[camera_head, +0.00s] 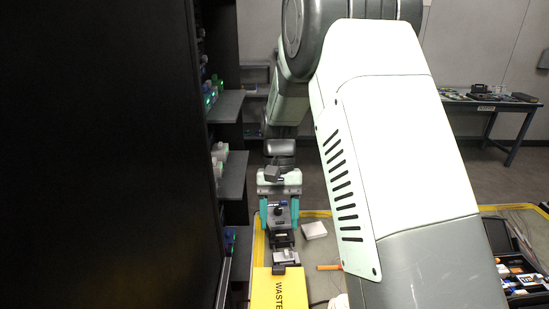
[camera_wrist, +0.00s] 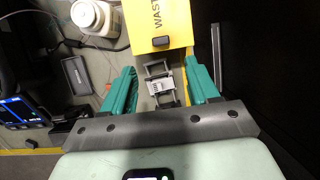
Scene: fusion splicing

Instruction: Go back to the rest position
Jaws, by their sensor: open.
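My gripper (camera_head: 280,222) shows in the head view below the arm, with its two teal fingers hanging down and spread apart. In the wrist view my gripper (camera_wrist: 161,68) is open, with a wide gap between the fingers. A small grey metal device (camera_wrist: 161,84) shows in that gap, with clear space on both sides, and no finger visibly touches it. I cannot tell its height relative to the fingertips. In the head view a grey metal piece (camera_head: 286,257) lies just in front of the gripper.
A yellow waste box (camera_head: 280,290) stands in front of the gripper. A white box (camera_head: 314,230) and an orange tube (camera_head: 328,267) lie to the right. A dark rack (camera_head: 230,105) with shelves rises close on the left. The wrist view shows a white bottle (camera_wrist: 96,16) and a grey tray (camera_wrist: 77,75).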

